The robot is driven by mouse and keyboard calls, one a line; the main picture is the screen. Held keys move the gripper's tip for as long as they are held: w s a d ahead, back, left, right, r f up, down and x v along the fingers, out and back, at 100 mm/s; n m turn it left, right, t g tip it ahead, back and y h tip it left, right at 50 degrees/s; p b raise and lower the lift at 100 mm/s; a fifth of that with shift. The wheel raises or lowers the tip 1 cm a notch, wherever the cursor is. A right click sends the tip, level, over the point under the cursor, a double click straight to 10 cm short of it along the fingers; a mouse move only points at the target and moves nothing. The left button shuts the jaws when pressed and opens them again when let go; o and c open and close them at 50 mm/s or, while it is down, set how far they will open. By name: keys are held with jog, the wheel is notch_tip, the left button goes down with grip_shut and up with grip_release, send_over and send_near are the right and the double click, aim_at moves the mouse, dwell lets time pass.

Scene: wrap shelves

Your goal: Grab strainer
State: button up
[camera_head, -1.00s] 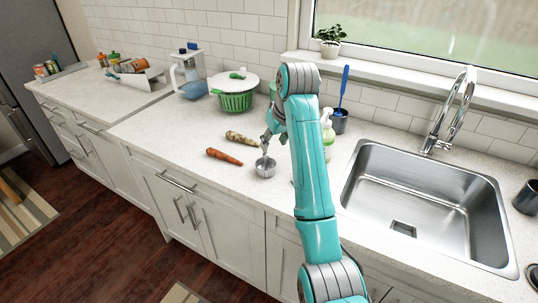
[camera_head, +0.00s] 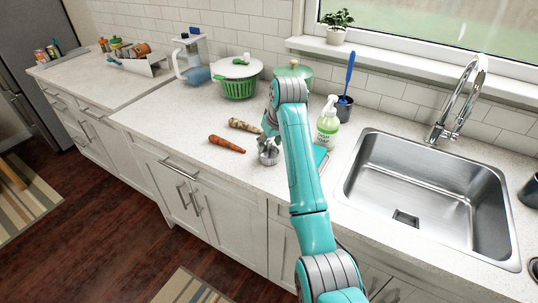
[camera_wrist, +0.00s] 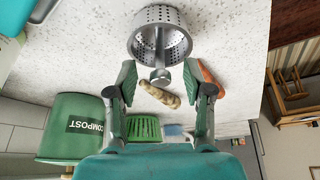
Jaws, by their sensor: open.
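The strainer is a small perforated metal basket with a round knob on a stem. It stands on the counter in the head view (camera_head: 268,158), and its basket fills the upper middle of the wrist view (camera_wrist: 172,40). My gripper (camera_head: 268,142) is just above the strainer. In the wrist view my gripper (camera_wrist: 160,72) is open, with one finger on each side of the strainer's knob. I see gaps between the knob and both fingers. My gripper partly hides the strainer's top in the head view.
A soap bottle (camera_head: 328,122) and the sink (camera_head: 420,185) are to the right. The counter's front edge is close.

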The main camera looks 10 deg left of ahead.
jog(key=shift+w+a+f, duration=0.1)
jog(key=shift+f, duration=0.3)
grip_shut()
